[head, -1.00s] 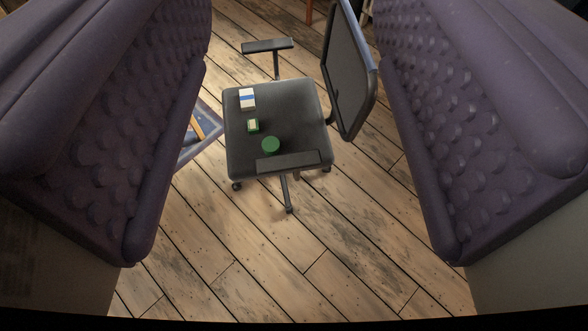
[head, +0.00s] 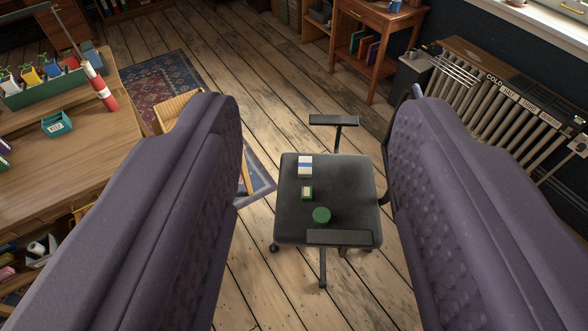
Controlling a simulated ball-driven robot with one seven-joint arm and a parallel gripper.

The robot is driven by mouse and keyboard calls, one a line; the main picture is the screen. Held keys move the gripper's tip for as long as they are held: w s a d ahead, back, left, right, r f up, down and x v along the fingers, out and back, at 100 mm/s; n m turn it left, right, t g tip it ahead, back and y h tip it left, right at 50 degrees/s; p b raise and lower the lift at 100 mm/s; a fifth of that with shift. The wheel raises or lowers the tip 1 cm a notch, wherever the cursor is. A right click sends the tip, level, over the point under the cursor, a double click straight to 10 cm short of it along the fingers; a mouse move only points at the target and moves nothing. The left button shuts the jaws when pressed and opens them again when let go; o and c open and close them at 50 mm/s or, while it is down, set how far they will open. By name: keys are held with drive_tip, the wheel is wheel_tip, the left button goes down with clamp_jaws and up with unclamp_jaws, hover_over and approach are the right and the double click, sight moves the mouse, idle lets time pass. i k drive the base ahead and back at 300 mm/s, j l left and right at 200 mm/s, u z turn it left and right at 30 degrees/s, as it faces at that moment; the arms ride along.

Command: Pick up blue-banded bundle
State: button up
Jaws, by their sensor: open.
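The blue-banded bundle (head: 305,166) is a small white block with a blue band across it. It lies on the dark seat of an office chair (head: 350,192), toward the seat's far left corner. A small green-and-cream box (head: 307,193) and a round green object (head: 321,215) sit nearer on the same seat. My gripper (head: 317,205) shows as two large purple padded fingers at left and right, spread wide apart and empty. The chair is seen between them, beyond and apart from them. The right finger hides the chair's backrest.
A wooden desk (head: 90,130) with a green tray, a red-and-white tube and a teal box stands at left. A radiator (head: 510,110) is at right, a wooden side table (head: 375,25) at the back. Chair armrests (head: 334,120) flank the seat. Bare floor (head: 265,95) lies behind.

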sight(305, 163)
drive_tip(key=i+j+z, duration=0.1)
drive_tip(key=i+j, duration=0.15)
drive_tip(key=i, duration=0.3)
drive_tip(key=i+j, duration=0.3)
drive_tip(key=i, duration=0.2)
drive_tip(key=i+j+z, duration=0.15)
drive_tip(key=i+j, duration=0.15)
drive_tip(key=i, duration=0.25)
drive_tip(key=i+j+z, duration=0.1)
drive_tip(key=i+j, duration=0.3)
drive_tip(key=i, duration=0.1)
